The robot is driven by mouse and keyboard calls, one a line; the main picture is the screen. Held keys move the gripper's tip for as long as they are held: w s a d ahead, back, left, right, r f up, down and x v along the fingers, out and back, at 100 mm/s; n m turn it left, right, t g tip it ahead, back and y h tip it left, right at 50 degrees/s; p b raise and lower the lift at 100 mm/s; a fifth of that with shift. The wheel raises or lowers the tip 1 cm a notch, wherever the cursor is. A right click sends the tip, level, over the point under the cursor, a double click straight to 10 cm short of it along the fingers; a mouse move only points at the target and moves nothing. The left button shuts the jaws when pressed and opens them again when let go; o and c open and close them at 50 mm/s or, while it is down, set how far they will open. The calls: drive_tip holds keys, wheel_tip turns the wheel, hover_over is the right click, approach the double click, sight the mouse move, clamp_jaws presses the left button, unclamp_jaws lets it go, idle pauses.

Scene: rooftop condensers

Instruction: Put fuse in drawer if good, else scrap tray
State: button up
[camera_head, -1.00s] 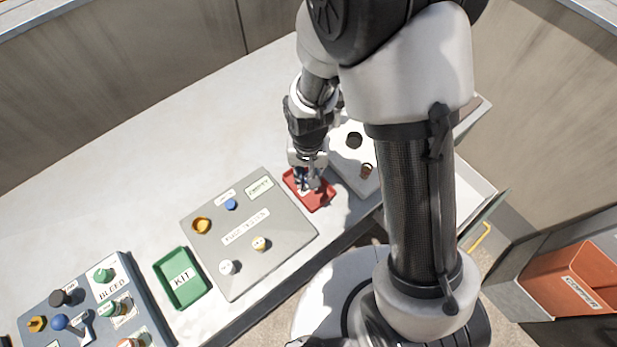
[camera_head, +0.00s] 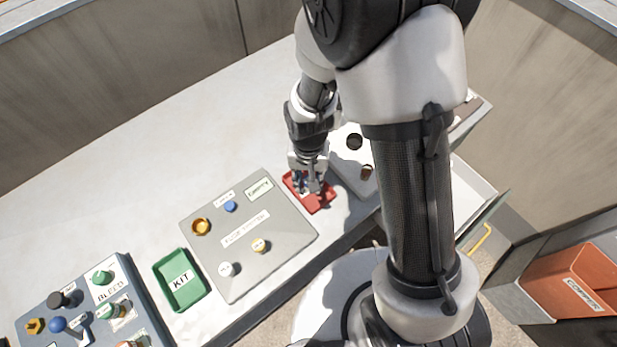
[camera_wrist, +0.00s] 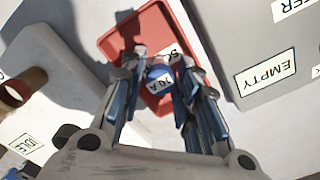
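The red scrap tray (camera_head: 322,206) sits on the bench beside the grey fuse tester board. A blue fuse (camera_wrist: 159,77) with a partly readable "0 A" label is at the red tray (camera_wrist: 112,42) in the wrist view. My gripper (camera_head: 309,188) is low over this tray; its fingertips (camera_wrist: 158,68) stand apart on either side of the fuse, with slight gaps visible. Part of the tray's lettering is hidden. An open pale drawer (camera_head: 472,188) with a yellow handle (camera_head: 481,238) shows at the right, partly behind my arm.
The fuse tester board (camera_head: 215,252) carries several knobs and an EMPTY label (camera_head: 259,188). A green KIT tray (camera_head: 165,267) and BLEED panel (camera_head: 40,305) lie left. A white board (camera_head: 343,170) is right of the red tray. An orange COPPER bin (camera_head: 555,280) stands far right.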

drive_tip(key=s+d+r+t+p, duration=0.1)
drive_tip(key=s+d+r+p, duration=0.15)
drive_tip(key=r, duration=0.95)
drive_tip(key=s+d+r+t+p, duration=0.1)
drive_tip(key=d+r, duration=0.2)
drive_tip(key=r, duration=1)
drive_tip(key=s+d+r+n+t, duration=0.2)
drive_tip(key=s+d+r, duration=0.3)
drive_tip(key=s, duration=0.5)
wheel_tip(320, 180, up, 3)
drive_tip(key=shift+d+f+t, duration=0.15)
drive_tip(key=shift+d+t, duration=0.05)
drive_tip(key=shift+t, duration=0.1)
